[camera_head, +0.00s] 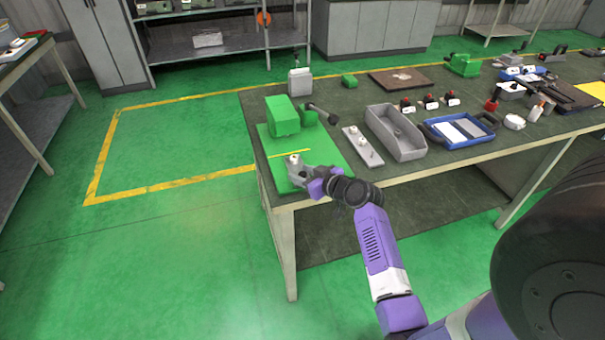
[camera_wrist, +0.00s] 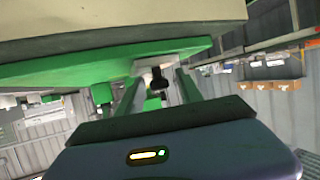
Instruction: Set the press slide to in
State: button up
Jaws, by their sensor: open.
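The green press (camera_head: 283,116) stands on a green base plate (camera_head: 318,142) at the left end of the workbench. A dark lever with a round knob (camera_head: 331,119) reaches out from its right side.
To the right on the workbench (camera_head: 432,168) are a grey plate with small fittings (camera_head: 363,146), an empty grey bin (camera_head: 395,132) and a blue tray (camera_head: 460,130). A grey block (camera_head: 300,81) stands behind the press. Floor left of the bench is clear.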

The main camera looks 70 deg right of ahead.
grip_shut()
dwell(1.4)
